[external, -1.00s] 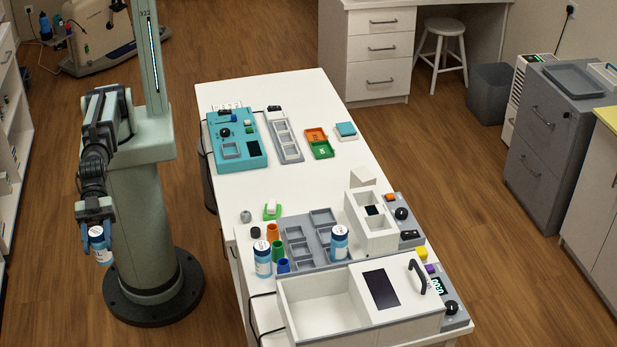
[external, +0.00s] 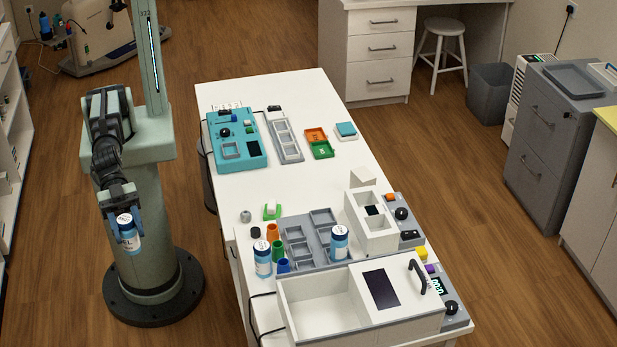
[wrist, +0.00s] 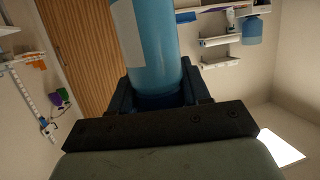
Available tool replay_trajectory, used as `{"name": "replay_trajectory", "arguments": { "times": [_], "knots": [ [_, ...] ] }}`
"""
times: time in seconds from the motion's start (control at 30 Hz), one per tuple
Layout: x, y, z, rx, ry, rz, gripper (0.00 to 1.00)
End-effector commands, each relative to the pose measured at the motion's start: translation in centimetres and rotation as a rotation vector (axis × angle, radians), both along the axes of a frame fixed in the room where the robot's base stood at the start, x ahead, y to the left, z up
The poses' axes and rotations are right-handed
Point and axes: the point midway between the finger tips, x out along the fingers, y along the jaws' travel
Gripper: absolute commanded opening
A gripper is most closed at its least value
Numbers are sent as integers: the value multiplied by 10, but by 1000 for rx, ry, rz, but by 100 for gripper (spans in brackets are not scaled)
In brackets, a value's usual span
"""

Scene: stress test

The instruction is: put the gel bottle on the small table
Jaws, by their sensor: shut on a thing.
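The gel bottle (external: 129,240), blue with a white label and a white-topped cap, is in my gripper (external: 123,218) at the left of the external view. It hangs roughly upright in front of my column, well left of the white table. In the wrist view the bottle's blue side (wrist: 160,45) stands between the dark fingers of my gripper (wrist: 158,92), which are shut on it. No table is clearly marked as the small one; a long white table (external: 310,92) stands in the middle.
Wood floor lies open left of the table.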

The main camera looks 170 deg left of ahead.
Motion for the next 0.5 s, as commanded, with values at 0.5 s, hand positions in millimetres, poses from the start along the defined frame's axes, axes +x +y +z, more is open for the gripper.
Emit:
{"name": "replay_trajectory", "arguments": {
  "times": [0.5],
  "knots": [
    [-11, 208, -14, 2, 0, 487, 7]
  ]
}}
